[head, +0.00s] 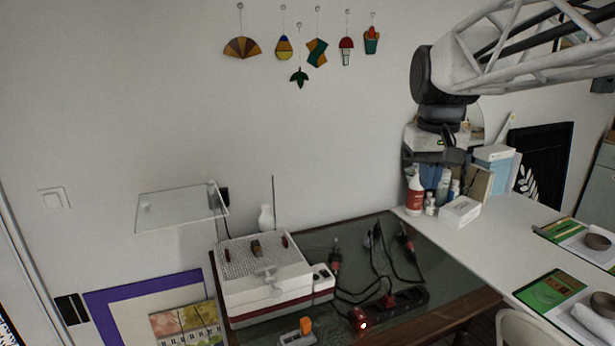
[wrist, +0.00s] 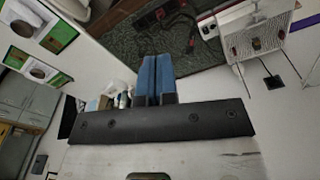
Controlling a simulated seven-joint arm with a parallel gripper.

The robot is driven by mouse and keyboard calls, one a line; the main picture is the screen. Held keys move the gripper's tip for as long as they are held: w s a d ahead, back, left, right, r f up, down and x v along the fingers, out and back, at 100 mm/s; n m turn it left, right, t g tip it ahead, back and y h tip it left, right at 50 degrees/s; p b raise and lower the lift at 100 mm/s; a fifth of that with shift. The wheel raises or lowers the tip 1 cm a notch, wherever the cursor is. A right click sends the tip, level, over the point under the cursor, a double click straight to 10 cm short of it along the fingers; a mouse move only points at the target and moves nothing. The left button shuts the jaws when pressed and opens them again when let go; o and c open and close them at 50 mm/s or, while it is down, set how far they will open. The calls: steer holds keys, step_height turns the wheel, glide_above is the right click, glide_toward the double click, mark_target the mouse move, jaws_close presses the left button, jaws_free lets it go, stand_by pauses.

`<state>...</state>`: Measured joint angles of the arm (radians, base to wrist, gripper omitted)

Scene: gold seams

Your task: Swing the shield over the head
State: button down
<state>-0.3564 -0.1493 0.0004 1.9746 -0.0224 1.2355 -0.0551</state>
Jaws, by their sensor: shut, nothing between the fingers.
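A clear flat pane (head: 172,212), which looks like the shield, sits level to the left of and above the white grinder (head: 268,300). I cannot tell how it is held. The grinder has a pale grid top with a small dark upright piece, perhaps the head (head: 256,247), in its middle. No pane shows over that piece. The grinder also shows at the upper right of the wrist view (wrist: 262,35). My gripper (head: 430,172) points down, well to the right of the grinder and higher. Its blue fingers (wrist: 157,62) are together and empty.
Red-handled tools with cables (head: 372,262) and a power strip (head: 405,299) lie on the green mat right of the grinder. A thin upright rod (head: 273,203) and a white bottle (head: 265,218) stand behind it. Bottles and boxes (head: 458,212) stand below my gripper.

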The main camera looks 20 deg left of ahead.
steer(key=w+a+r+n, duration=0.15)
steer(key=w+a, duration=0.25)
steer(key=a, duration=0.9)
steer(key=w+a+r+n+g+h, duration=0.1)
steer(key=w+a+n, duration=0.15)
steer(key=a, duration=0.95)
steer(key=w+a+r+n, duration=0.15)
steer(key=w+a, duration=0.25)
steer(key=a, duration=0.9)
steer(key=s+a+f+n, duration=0.1)
steer(key=s+a, duration=0.3)
steer(key=a, duration=0.8)
steer(key=s+a+f+n+h, duration=0.1)
steer(key=s+a+f, duration=0.3)
steer(key=a, duration=0.9)
steer(key=s+a+f+n, duration=0.2)
steer(key=s+a, duration=0.4)
steer(key=a, duration=0.7)
steer(key=shift+s+a+f+g, duration=0.15)
steer(key=shift+f+g, duration=0.1)
steer(key=shift+g, duration=0.15)
steer(key=shift+n, duration=0.25)
steer(key=shift+f, duration=0.1)
